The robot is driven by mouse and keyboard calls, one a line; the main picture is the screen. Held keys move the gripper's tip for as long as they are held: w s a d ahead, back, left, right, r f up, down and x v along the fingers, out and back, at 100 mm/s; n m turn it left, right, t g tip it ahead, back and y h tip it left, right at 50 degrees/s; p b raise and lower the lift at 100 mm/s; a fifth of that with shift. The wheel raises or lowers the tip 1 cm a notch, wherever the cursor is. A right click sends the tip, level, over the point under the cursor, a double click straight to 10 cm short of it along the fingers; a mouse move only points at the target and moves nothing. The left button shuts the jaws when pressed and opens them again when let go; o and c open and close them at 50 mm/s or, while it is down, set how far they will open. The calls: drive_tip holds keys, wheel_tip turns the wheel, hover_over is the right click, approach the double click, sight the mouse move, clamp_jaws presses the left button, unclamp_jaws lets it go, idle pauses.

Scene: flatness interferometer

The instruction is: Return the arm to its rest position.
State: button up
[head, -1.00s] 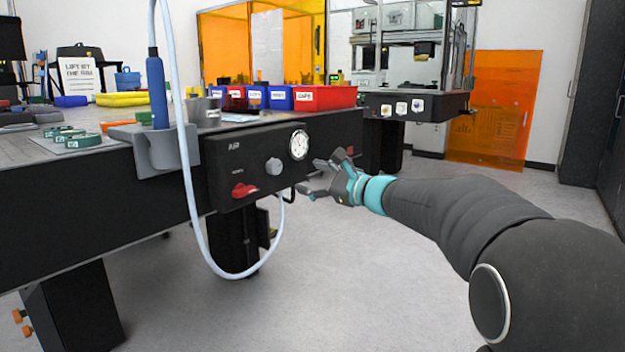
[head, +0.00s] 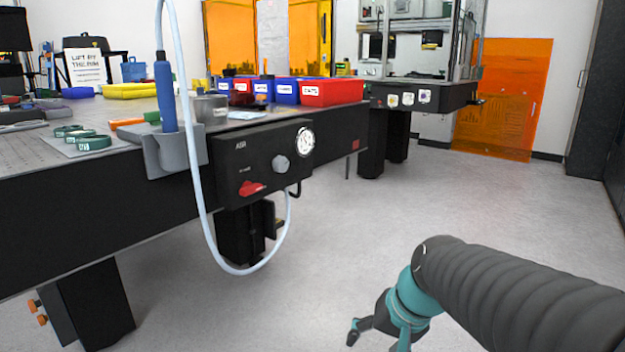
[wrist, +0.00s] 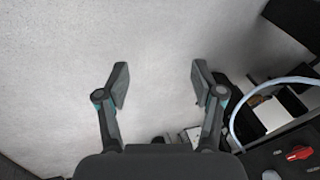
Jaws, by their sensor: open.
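My gripper (wrist: 158,85) is open and empty in the wrist view, its two fingers apart over bare grey floor. In the head view my gripper (head: 375,338) hangs low at the bottom, right of the bench, pointing down; its lower part is cut off by the frame edge. My arm comes in from the right. The black air panel (head: 262,162) on the bench front carries a gauge (head: 305,141), a grey knob (head: 281,163) and a red lever (head: 251,188). The gripper is well apart from this panel.
A pale blue hose (head: 200,215) loops below the bench edge from a blue wand (head: 165,95) standing in a grey holder (head: 177,155). Red and blue bins (head: 330,92) stand on the bench. Open floor (head: 400,200) lies between bench and arm.

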drive_tip(key=s+d+r+n+t+h+p, duration=0.2)
drive_tip(key=s+d+r+h+p, duration=0.1)
drive_tip(key=s, duration=0.8)
wheel_tip(320, 180, up, 3)
drive_tip(key=shift+d+r+n+p, duration=0.1)
drive_tip(key=shift+d+n+p, duration=0.35)
drive_tip(key=shift+d, duration=0.6)
